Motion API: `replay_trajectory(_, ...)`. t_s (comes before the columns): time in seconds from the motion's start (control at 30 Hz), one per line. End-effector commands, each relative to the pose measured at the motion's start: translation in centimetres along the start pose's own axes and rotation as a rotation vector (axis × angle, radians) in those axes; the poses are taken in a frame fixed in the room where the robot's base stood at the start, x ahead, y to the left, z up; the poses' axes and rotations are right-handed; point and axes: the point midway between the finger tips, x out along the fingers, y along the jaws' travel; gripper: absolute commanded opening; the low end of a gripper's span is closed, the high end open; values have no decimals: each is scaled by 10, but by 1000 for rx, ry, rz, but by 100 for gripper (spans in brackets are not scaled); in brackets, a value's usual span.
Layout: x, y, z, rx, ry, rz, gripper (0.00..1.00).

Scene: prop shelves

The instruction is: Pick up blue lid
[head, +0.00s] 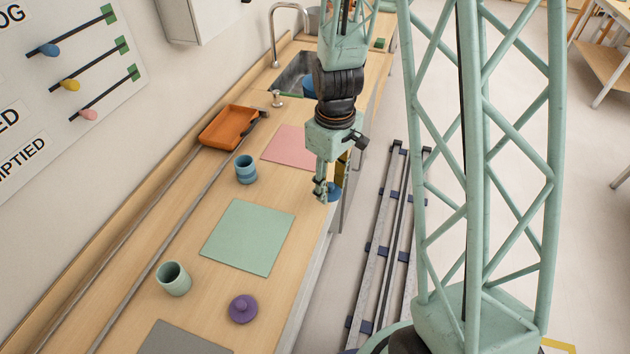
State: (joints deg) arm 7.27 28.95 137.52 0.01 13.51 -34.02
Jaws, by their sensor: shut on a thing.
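The blue lid (335,191) is in my gripper (327,192), near the front edge of the wooden counter in the head view. My gripper points down and is shut on the lid. The fingers partly cover the lid, so its knob and the exact grip are hard to see. I cannot tell for sure whether the lid still touches the counter. A blue cup (246,170) stands upright on the counter to the left of my gripper.
A pink mat (288,147) lies behind my gripper and a green mat (247,237) in front-left. A green cup (173,279), a purple lid (243,309) and a grey mat (180,340) are nearer. An orange tray (228,127) and a sink (296,74) lie farther back.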

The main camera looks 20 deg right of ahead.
Motion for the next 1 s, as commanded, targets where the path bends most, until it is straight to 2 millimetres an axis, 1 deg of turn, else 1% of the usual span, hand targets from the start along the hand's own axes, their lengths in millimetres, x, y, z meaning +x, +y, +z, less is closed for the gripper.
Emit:
replay_trajectory(0.03, -1, 2, 10, 3, -2, -1, 30)
replay_trajectory(0.2, -3, 7, 32, 2, 0, 0, 30)
replay_trajectory(0.4, -5, 11, 49, 1, -1, -1, 30)
replay_trajectory(0.6, -5, 12, 57, 1, 0, 0, 30)
replay_trajectory(1.0, -6, 13, 58, 0, 0, 0, 30)
